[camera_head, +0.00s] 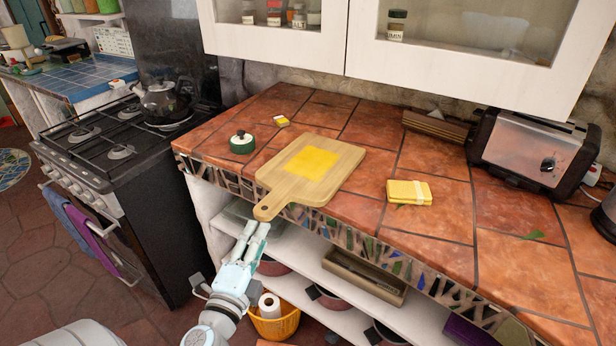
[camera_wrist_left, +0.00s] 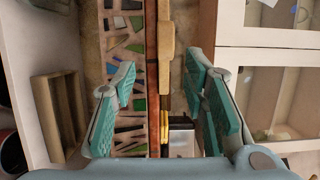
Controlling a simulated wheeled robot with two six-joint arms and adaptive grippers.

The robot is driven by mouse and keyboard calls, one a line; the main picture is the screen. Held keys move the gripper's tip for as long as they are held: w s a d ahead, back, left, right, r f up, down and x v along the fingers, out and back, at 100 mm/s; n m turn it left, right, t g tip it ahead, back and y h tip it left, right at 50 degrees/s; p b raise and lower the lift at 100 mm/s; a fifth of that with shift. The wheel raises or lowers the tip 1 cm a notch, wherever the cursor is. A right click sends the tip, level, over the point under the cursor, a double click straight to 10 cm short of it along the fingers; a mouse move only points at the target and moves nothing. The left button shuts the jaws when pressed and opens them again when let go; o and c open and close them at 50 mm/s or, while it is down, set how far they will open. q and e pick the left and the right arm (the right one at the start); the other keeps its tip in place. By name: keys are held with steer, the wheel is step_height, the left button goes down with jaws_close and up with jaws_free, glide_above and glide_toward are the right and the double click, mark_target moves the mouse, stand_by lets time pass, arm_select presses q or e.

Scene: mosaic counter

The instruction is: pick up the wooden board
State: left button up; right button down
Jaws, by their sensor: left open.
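The wooden board (camera_head: 340,157) lies flat on the tiled counter, with a yellow square (camera_head: 312,162) on its middle. Its handle (camera_head: 267,208) sticks out past the counter's front edge. My left gripper (camera_head: 256,229) is open and empty just in front of and below the handle end. In the left wrist view the board shows edge-on (camera_wrist_left: 167,48), ahead of the gap between the open fingers (camera_wrist_left: 160,80). I see no contact between fingers and handle. My right gripper is not in view.
A green pot with a lid (camera_head: 242,143) stands left of the board, a small yellow item (camera_head: 281,121) behind it. A yellow sponge-like stack (camera_head: 409,192) lies to the right. A toaster (camera_head: 532,150) stands far right. The counter's mosaic edge and lower shelf (camera_head: 330,267) are close below.

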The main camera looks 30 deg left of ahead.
arm_select(q)
glide_toward(279, 192)
steer(key=shift+w+a+f+p, duration=0.25)
steer(key=shift+w+f, duration=0.15)
steer(key=shift+w, duration=0.2)
steer(key=shift+w+a+f+p, duration=0.15)
steer(key=shift+w+a+f, duration=0.2)
steer(key=shift+w, duration=0.3)
steer(key=x, duration=0.5)
steer(key=shift+r+p, duration=0.3)
steer(key=shift+w+f, duration=0.1)
steer(key=shift+w, duration=0.15)
steer(key=shift+s, duration=0.1)
jaws_close()
